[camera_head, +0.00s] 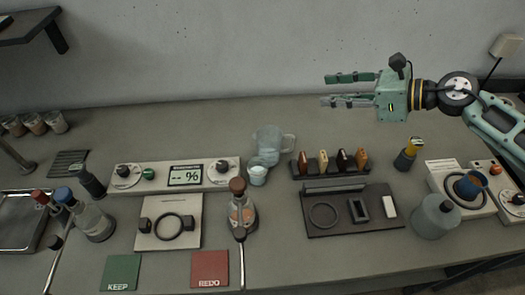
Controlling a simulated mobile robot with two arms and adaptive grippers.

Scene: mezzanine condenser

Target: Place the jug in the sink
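The jug (268,140) is clear glass with a handle on its right side. It stands upright on the grey counter, at the back near the middle. The sink (14,247) is a metal basin at the far left, cut off by the picture's edge. My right gripper (335,90) is open and empty, with its two fingers parallel and pointing left. It appears up and to the right of the jug, apart from it. My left gripper is not in view.
A small glass (257,175) stands just in front of the jug. A scale with a percent display (186,175) lies to the left, and a rack of coloured handles (330,168) to the right. Bottles (93,222) stand near the sink. The back counter strip is mostly clear.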

